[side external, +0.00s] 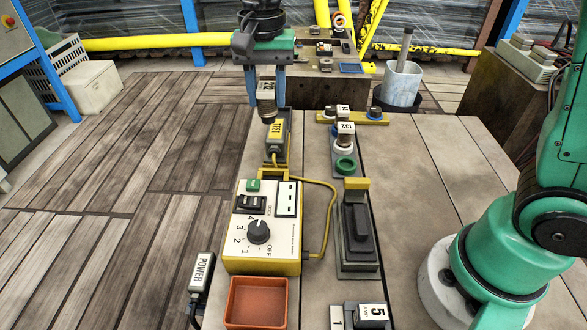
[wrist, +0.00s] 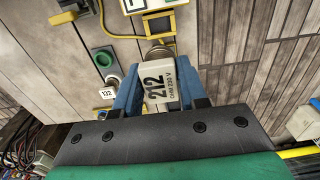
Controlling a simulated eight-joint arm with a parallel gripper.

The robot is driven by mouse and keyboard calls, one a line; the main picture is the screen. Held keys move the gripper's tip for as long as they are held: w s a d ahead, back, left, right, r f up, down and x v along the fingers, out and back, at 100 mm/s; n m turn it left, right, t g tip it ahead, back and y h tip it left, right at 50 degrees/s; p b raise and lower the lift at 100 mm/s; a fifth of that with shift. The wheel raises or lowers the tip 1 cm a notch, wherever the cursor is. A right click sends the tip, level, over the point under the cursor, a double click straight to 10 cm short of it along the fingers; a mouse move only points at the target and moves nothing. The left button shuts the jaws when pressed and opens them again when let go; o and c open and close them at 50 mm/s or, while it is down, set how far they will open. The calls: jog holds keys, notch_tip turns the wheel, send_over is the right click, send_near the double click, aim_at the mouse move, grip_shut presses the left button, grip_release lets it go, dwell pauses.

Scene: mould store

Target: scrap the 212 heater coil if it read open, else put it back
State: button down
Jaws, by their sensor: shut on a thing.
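The 212 heater coil (wrist: 160,84) is a white block marked 212 and 230 V in the wrist view, with a metal end pointing away from me. My gripper (wrist: 157,82) is shut on it with two blue fingers. In the side view my gripper (side external: 266,92) holds the coil upright, its dark lower end (side external: 268,114) just above or at the yellow TEST fixture (side external: 277,142); contact is unclear. The yellow-edged meter (side external: 235,262) has a knob (side external: 258,232), a green button (side external: 254,186) and a small display (side external: 287,198) whose reading I cannot make out.
A coil marked 132 (side external: 345,128) and a green ring (side external: 346,166) stand right of the fixture. A dark lever device (side external: 358,235), orange-brown tray (side external: 256,283), POWER box (side external: 201,272) and block marked 5 (side external: 373,314) are nearer. A grey bucket (side external: 402,85) stands behind.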

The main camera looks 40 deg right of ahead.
aim_at(265, 87)
notch_tip(265, 87, up, 6)
jog(key=shift+f, duration=0.2)
jog(key=shift+a+r, duration=0.15)
jog(key=s+a+f, duration=1.3)
jog(key=s+a, duration=0.3)
jog(key=shift+d+f, duration=0.15)
jog(key=shift+f, duration=1.6)
jog(key=shift+d+f, duration=0.1)
jog(key=shift+f, duration=1.6)
jog(key=shift+c, duration=0.5)
grip_release()
notch_tip(265, 87, up, 8)
